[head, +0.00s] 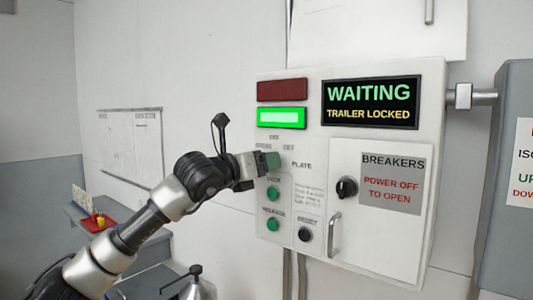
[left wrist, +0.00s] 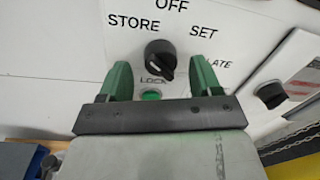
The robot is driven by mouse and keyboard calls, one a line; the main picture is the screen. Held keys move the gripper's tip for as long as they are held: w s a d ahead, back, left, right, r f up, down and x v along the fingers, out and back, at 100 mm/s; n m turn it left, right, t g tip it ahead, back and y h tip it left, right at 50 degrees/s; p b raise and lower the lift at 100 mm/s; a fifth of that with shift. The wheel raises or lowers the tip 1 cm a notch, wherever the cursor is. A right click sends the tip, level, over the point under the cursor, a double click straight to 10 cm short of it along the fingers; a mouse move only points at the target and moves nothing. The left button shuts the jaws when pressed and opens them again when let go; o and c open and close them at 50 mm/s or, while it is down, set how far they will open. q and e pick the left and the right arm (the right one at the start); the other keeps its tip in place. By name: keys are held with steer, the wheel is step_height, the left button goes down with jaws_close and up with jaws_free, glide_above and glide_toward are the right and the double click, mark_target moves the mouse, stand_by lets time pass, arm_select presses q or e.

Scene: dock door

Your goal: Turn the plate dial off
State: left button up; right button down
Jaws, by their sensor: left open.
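The plate dial (left wrist: 160,58) is a round black knob on the white control panel. In the left wrist view it sits below the words STORE, OFF and SET. A light mark shows at its lower right; which word it is set to I cannot tell. My left gripper (left wrist: 162,78) is open, with one green finger on each side of the dial; contact is not clear. In the head view my left gripper (head: 268,161) is at the panel's left part and hides the dial. My right gripper is not in view.
A green LOCK button (left wrist: 151,95) lies just below the dial. A sign (head: 371,102) reads WAITING, TRAILER LOCKED. The breaker door (head: 400,245) has a black knob (head: 347,188) and a handle (head: 334,234). A grey cabinet (head: 505,200) stands at the right.

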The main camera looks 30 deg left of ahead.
arm_select(q)
steer(key=shift+w+d+r, duration=0.1)
steer(key=shift+w, duration=0.6)
steer(key=shift+c, duration=0.5)
steer(key=c, duration=0.8)
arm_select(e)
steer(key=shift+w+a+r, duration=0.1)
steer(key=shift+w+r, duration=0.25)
